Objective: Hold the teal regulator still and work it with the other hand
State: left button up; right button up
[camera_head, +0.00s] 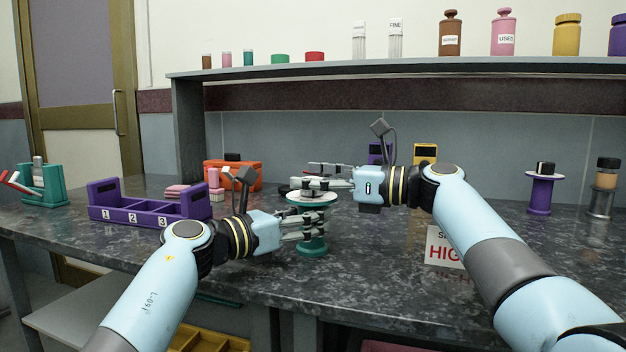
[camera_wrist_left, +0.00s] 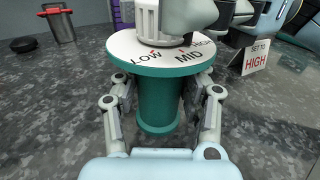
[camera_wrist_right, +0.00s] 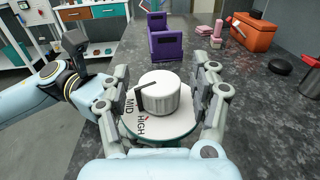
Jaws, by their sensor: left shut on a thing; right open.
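The teal regulator (camera_head: 313,243) stands on the counter. Its teal column (camera_wrist_left: 159,103) carries a white dial plate (camera_wrist_left: 125,46) marked LOW, MID and HIGH, with a ribbed white knob (camera_wrist_right: 161,97) on top. My left gripper (camera_head: 308,228) is shut on the column below the plate, a finger on each side. My right gripper (camera_wrist_right: 160,90) is over the dial, open, with its fingers on either side of the knob. A dark line shows on the knob; which mark it points to I cannot tell. A sign (camera_wrist_left: 257,56) reads SET TO HIGH.
A purple bin (camera_head: 150,213) numbered 1, 2, 3 and an orange box (camera_head: 245,177) stand left of the regulator. A purple stand (camera_head: 540,194) and a grey canister (camera_head: 601,203) are at the right. A shelf (camera_head: 400,69) with jars runs above the back.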

jog(key=shift+c, duration=0.3)
jog(key=c, duration=1.2)
jog(key=m+t+h, duration=0.2)
jog(key=t, duration=0.2)
jog(key=shift+s+f+m, duration=0.1)
jog(key=shift+m, duration=0.3)
jog(key=shift+m+t+h, duration=0.7)
jog(key=shift+t+h, duration=0.1)
jog(key=shift+t, duration=0.1)
jog(key=o, duration=1.3)
jog(key=shift+c, duration=0.2)
jog(key=v, duration=1.2)
